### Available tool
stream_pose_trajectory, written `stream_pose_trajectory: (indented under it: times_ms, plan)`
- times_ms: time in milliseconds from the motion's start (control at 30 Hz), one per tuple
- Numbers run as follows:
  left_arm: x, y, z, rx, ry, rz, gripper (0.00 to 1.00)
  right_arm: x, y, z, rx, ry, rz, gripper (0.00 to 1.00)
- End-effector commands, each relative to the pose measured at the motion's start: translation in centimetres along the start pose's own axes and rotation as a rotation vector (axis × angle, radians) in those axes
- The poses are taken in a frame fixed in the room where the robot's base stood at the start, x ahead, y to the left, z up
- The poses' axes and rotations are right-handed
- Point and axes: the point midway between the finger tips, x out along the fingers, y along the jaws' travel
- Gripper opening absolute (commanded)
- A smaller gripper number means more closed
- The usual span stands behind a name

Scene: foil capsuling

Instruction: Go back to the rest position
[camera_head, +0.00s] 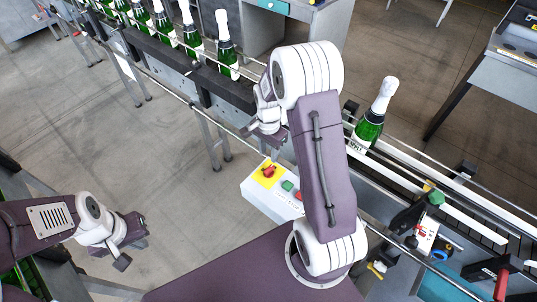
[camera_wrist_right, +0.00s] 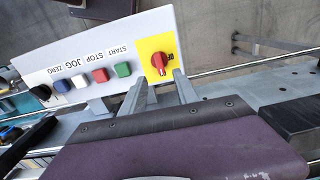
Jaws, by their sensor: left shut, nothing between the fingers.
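My left gripper (camera_head: 134,246) is at the lower left of the head view, over bare floor, shut and empty. My right arm rises across the middle of the head view. Its gripper (camera_head: 268,134) is near the conveyor rail, partly hidden by its own wrist. In the right wrist view the two fingers (camera_wrist_right: 160,88) stand apart with nothing between them. They point toward a control box (camera_wrist_right: 85,60) with a red rotary switch (camera_wrist_right: 158,62) on a yellow plate. The box also shows in the head view (camera_head: 256,194), below the right gripper.
A row of green bottles with white foil tops (camera_head: 226,48) stands on the conveyor at the upper left. One more bottle (camera_head: 370,118) stands on the line right of my right arm. A clamp-like station (camera_head: 425,215) is at the lower right. Open floor (camera_head: 110,150) lies left.

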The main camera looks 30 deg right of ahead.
Motion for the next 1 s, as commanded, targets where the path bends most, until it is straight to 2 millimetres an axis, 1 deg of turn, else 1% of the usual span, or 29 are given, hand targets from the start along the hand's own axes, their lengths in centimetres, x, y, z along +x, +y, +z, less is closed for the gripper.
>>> stream_pose_trajectory:
  times_ms: [333, 367, 400, 433, 467, 500, 533, 567, 600, 667, 700, 800, 833, 900, 1000]
  plan:
    - [0.0, 0.0, 0.0, 0.000, 0.000, 0.000, 0.00, -0.1, -0.2, 0.2, -0.008, 0.002, -0.004, 0.36]
    - [0.0, 0.0, 0.0, 0.000, 0.000, 0.000, 0.00, -0.5, -0.6, 0.3, -0.017, 0.009, -0.014, 0.36]
    - [0.1, 0.0, 0.0, 0.000, 0.000, 0.000, 0.00, -1.6, -1.4, 0.6, -0.033, 0.024, -0.040, 0.36]
    - [0.1, 0.0, 0.0, 0.000, 0.000, 0.000, 0.00, -2.7, -1.7, 1.1, -0.051, 0.035, -0.059, 0.36]
    - [0.1, 0.0, 0.0, 0.000, 0.000, 0.000, 0.00, -3.7, -1.6, 2.0, -0.069, 0.041, -0.073, 0.36]
    - [0.2, 0.0, 0.0, 0.000, 0.000, 0.000, 0.00, -4.9, -1.1, 3.5, -0.102, 0.048, -0.089, 0.36]
    - [0.2, 0.0, 0.0, 0.000, 0.000, 0.000, 0.00, -5.7, -0.4, 4.7, -0.153, 0.053, -0.100, 0.36]
    - [0.3, 0.0, 0.0, 0.000, 0.000, 0.000, 0.00, -6.2, 0.6, 6.0, -0.225, 0.057, -0.107, 0.36]
    - [0.3, 0.0, 0.0, 0.000, 0.000, 0.000, 0.00, -6.7, 2.2, 7.7, -0.351, 0.063, -0.114, 0.36]
    - [0.3, 0.0, 0.0, 0.000, 0.000, 0.000, 0.00, -6.7, 4.7, 9.7, -0.563, 0.071, -0.114, 0.36]
    - [0.3, 0.0, 0.0, 0.000, 0.000, 0.000, 0.00, -6.4, 6.2, 10.6, -0.689, 0.073, -0.108, 0.36]
    - [0.3, 0.0, 0.0, 0.000, 0.000, 0.000, 0.00, -5.3, 8.9, 11.7, -0.930, 0.062, -0.080, 0.36]
    - [0.3, 0.0, 0.0, 0.000, 0.000, 0.000, 0.00, -5.0, 9.3, 11.8, -0.987, 0.059, -0.074, 0.36]
    - [0.3, 0.0, 0.0, 0.000, 0.000, 0.000, 0.00, -4.8, 9.4, 11.8, -1.089, 0.066, -0.074, 0.36]
    - [0.3, 0.0, 0.0, 0.000, 0.000, 0.000, 0.00, -4.9, 9.2, 11.7, -1.163, 0.075, -0.076, 0.36]
